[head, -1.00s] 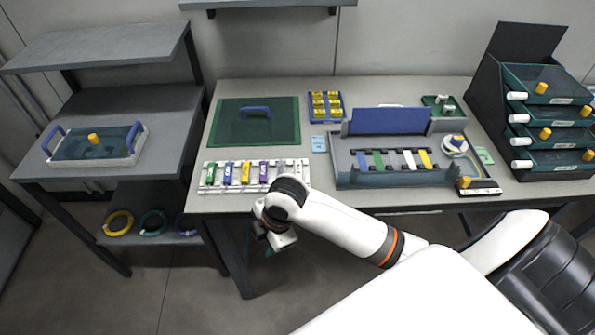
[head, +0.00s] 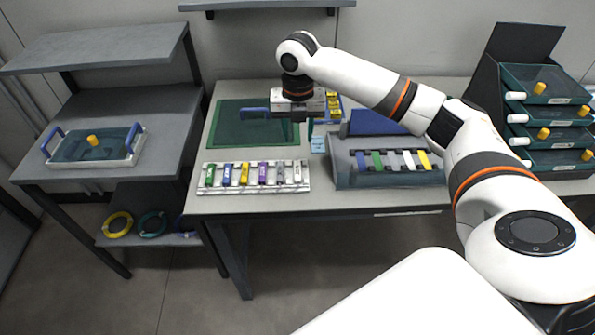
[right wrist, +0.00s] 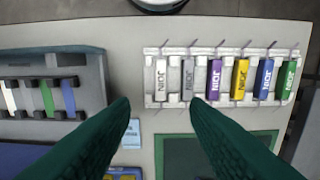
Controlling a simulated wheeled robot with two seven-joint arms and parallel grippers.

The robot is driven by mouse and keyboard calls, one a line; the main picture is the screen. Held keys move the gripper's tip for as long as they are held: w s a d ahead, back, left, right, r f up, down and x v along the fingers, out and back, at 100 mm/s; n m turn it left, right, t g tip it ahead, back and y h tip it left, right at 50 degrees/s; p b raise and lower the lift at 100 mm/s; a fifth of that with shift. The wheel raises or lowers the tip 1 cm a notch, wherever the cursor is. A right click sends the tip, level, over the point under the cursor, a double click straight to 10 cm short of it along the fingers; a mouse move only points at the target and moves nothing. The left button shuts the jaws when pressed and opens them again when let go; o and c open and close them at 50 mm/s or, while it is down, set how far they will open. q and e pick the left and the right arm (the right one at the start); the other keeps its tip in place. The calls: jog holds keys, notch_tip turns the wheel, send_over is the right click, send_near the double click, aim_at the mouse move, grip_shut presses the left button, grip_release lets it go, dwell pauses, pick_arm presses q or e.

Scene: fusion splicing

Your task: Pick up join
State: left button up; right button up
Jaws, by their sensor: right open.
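Several small join pieces lie side by side in a white rack (head: 235,189) at the table's front left. From left in the head view they are green (head: 210,175), blue (head: 227,174), yellow (head: 244,174), purple (head: 262,173), grey (head: 280,173) and white (head: 297,172). In the right wrist view the grey piece (right wrist: 187,79) and purple piece (right wrist: 214,78) show with JOIN-like lettering. My right gripper (head: 290,128) hangs above the table, behind the rack. Its green fingers (right wrist: 160,105) are apart and empty. My left gripper is out of view.
A green mat (head: 228,130) lies behind the rack. A grey tray (head: 390,178) with several coloured strips stands to the right. Dark stacked drawers (head: 548,120) stand at the far right. A side shelf holds a handled tray (head: 125,160).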

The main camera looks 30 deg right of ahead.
send_over(297, 170)
jog(key=f, duration=0.6)
jog(key=shift+w+d+f, duration=0.1)
jog(key=shift+w+d, duration=0.1)
jog(key=shift+d, duration=0.05)
jog(key=shift+s+a+f+p, duration=0.15)
jog(key=shift+f+p, duration=0.4)
jog(key=shift+f, duration=2.2)
jog(key=shift+c, duration=0.5)
grip_shut()
